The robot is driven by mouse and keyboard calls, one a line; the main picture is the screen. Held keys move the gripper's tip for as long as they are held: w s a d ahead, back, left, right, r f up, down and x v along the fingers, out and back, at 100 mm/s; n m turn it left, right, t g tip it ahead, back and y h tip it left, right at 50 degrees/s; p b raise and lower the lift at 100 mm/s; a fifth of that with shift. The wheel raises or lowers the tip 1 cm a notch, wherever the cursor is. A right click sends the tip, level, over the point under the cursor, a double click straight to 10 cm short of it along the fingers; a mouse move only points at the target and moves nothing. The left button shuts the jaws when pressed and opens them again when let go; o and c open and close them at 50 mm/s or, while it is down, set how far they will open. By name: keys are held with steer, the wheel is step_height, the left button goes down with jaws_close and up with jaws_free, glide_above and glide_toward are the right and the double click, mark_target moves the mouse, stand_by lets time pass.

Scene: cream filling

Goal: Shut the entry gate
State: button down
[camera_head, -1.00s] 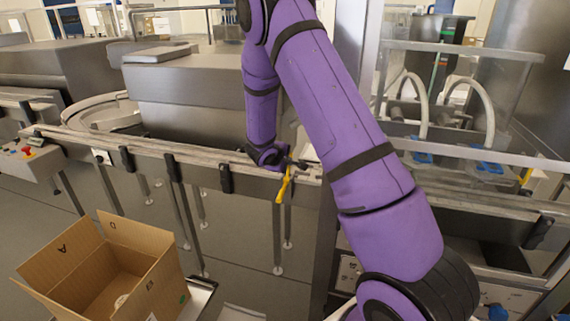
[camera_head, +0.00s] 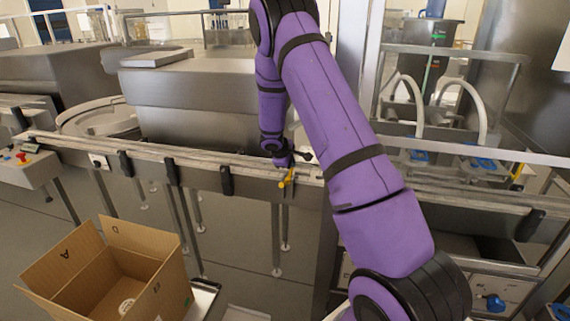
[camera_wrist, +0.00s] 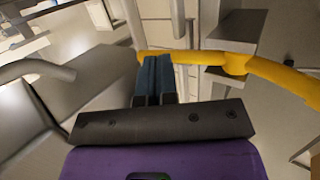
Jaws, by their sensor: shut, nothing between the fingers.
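A yellow bar (camera_head: 287,179) shows at the front rail of the machine, just below my gripper (camera_head: 284,162). I cannot tell from these views whether it is the entry gate itself or its handle. In the wrist view the yellow bar (camera_wrist: 280,75) runs across the top and right, with a thicker joint in its middle. My gripper's dark blue fingers (camera_wrist: 154,75) are shut side by side, with nothing between them. Their tips are at or very near the left part of the bar; whether they touch it is unclear. My arm hides part of the rail.
A long metal rail (camera_head: 70,143) runs along the machine front. An open cardboard box (camera_head: 158,289) stands at lower left. A control box with a red button (camera_head: 22,157) is at far left. Hoses (camera_head: 478,100) and blue-based fittings stand at right.

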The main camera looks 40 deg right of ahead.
steer(key=shift+x, duration=0.9)
steer(key=shift+w+f, duration=0.1)
steer(key=shift+f, duration=0.15)
step_height(320, 180, up, 14)
steer(key=w+a, duration=0.1)
steer(key=w, duration=0.1)
steer(key=shift+w+a, duration=0.15)
steer(key=shift+a, duration=0.2)
stand_by(0.5)
